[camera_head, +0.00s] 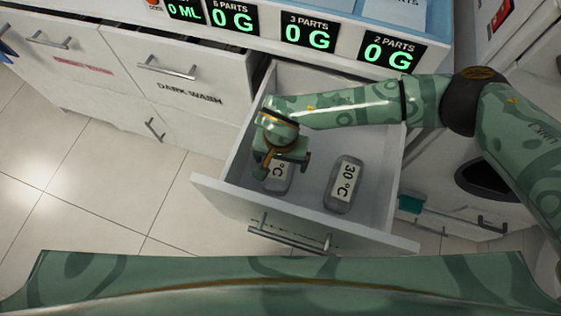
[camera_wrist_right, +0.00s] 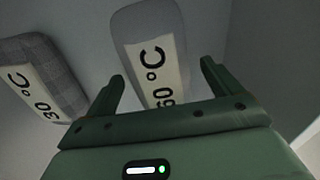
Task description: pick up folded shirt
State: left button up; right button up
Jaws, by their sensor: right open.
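Two folded, rounded grey bundles lie in an open drawer (camera_head: 325,120), each with a white temperature band. One, marked 30 °C (camera_head: 345,185), lies towards the right; in the right wrist view it is plaid (camera_wrist_right: 42,75). The other (camera_head: 277,186) lies to its left, partly hidden by my gripper; in the right wrist view it is plain light grey and its band reads 60 °C (camera_wrist_right: 145,25). My right gripper (camera_head: 284,167) is open and empty over the 60 °C bundle, its fingers (camera_wrist_right: 162,72) pointing towards it. Contact cannot be told. My left gripper is out of view.
The drawer's front panel (camera_head: 300,215) has a metal handle, and its walls surround the bundles. A worktop with digital displays (camera_head: 310,32) runs above it. White cabinets (camera_head: 165,85) stand at left, one labelled DARK WASH. Tiled floor (camera_head: 60,185) is clear at left.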

jog(key=shift+f, duration=0.1)
jog(key=c, duration=1.1)
